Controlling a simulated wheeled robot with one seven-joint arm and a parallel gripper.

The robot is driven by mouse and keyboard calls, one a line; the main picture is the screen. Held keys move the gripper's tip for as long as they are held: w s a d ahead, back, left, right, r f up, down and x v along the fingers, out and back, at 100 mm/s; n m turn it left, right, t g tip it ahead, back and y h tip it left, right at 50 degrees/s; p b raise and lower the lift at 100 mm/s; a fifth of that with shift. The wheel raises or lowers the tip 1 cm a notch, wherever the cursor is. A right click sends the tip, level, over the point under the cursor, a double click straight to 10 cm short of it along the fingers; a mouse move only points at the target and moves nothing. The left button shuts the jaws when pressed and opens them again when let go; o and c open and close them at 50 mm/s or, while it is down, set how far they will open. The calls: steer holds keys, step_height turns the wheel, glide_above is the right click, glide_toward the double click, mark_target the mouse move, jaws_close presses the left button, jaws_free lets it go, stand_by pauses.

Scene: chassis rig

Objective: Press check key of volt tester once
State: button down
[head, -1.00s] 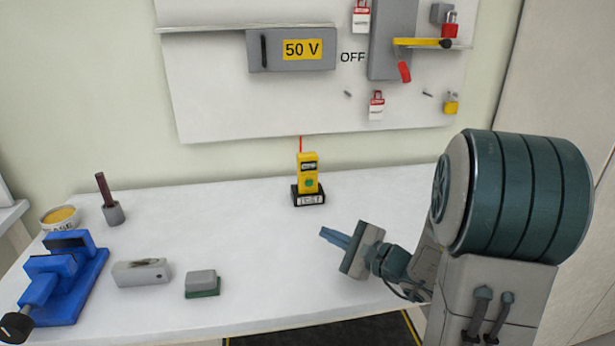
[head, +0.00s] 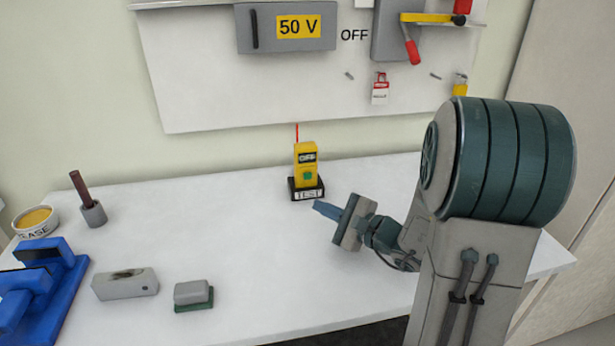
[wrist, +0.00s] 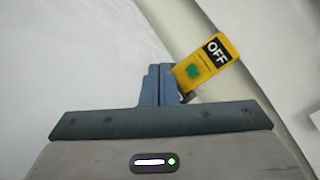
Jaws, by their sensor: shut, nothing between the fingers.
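The yellow volt tester (head: 305,160) stands upright in a black base labelled TEST (head: 306,193) near the back of the white table. It has a dark display and a green key (head: 307,175) on its front. In the wrist view the tester (wrist: 201,70) reads OFF, and its green key (wrist: 192,71) is just right of the fingertips. My gripper (head: 318,207) is shut and empty, to the right and in front of the tester, pointing left toward it. In the wrist view the gripper (wrist: 160,72) hides part of the tester's lower end. I see no clear contact.
A blue vise (head: 45,285), a grey block (head: 125,284), a grey-and-green block (head: 193,294), a cup with a brown stick (head: 93,213) and a round tin (head: 36,220) are on the left. A wall panel (head: 220,95) stands behind. The table's middle is clear.

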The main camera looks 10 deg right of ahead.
mark_target(304, 178)
steer(key=w+p, duration=0.1)
steer(key=w, duration=0.5)
steer(key=shift+w+a+f+p, duration=0.1)
steer(key=shift+w+p, duration=0.2)
steer(key=shift+w, duration=0.95)
stand_by(1.0)
steer(key=shift+w+b, duration=0.4)
steer(key=shift+b, duration=0.1)
steer(key=shift+w+b, duration=0.35)
steer(key=shift+w, duration=0.35)
stand_by(0.6)
stand_by(0.5)
steer(key=shift+s+b, duration=0.5)
steer(key=shift+s, duration=0.65)
